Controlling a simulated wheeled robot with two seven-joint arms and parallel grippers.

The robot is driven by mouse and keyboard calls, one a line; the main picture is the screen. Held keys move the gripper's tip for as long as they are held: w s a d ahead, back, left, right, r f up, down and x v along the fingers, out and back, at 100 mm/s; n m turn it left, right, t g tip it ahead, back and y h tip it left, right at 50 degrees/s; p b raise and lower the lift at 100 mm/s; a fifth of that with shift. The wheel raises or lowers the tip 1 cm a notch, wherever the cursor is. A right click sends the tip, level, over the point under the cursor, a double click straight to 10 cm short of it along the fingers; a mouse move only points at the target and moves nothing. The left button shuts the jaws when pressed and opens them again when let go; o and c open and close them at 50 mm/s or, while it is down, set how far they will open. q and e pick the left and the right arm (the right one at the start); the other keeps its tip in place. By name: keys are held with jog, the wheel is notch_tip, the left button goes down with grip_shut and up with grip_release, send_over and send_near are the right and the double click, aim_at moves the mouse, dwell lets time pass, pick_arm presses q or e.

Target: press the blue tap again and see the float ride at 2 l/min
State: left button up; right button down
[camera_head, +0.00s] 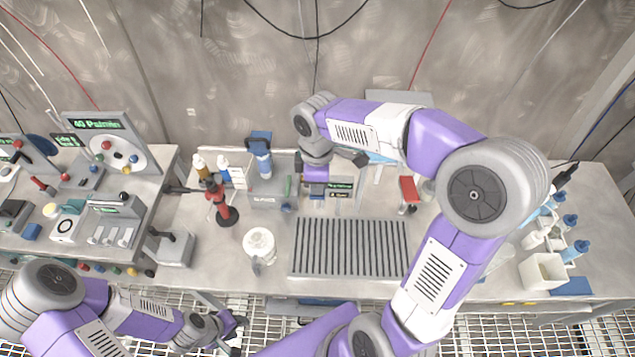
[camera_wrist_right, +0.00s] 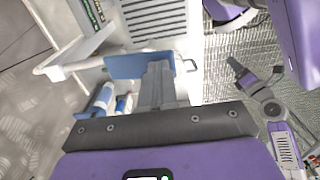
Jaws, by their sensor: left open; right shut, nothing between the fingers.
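My right gripper (camera_wrist_right: 156,70) is shut and empty in the right wrist view. Its fingertips overlap a flat blue plate (camera_wrist_right: 121,66), which looks like the blue tap, beside a white pipe. I cannot tell whether they touch it. In the head view the right hand hangs over the back of the bench, with its fingertips not clear. A small display with green text (camera_head: 340,186) stands close by it. I cannot make out the float or a flow reading. My left gripper (camera_head: 239,332) is open and empty at the bottom of the head view, off the bench's front edge.
A slatted drain grate (camera_head: 350,248) lies in the middle of the bench. A red-and-black stand (camera_head: 222,207) and a white jar (camera_head: 259,243) are left of it. Bottles and a white box (camera_head: 542,271) stand at the right. Instruments crowd the left bench.

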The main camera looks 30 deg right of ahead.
jog(key=r+p, duration=0.2)
jog(key=r, duration=0.1)
jog(key=w+r+p, duration=0.1)
jog(key=r+p, duration=0.1)
jog(key=shift+d, duration=0.3)
notch_tip(320, 180, up, 9)
jog(key=w, duration=0.1)
jog(key=shift+w+d+f, duration=0.15)
jog(key=shift+w+d, duration=0.05)
jog(key=shift+d, duration=0.25)
dwell(0.5)
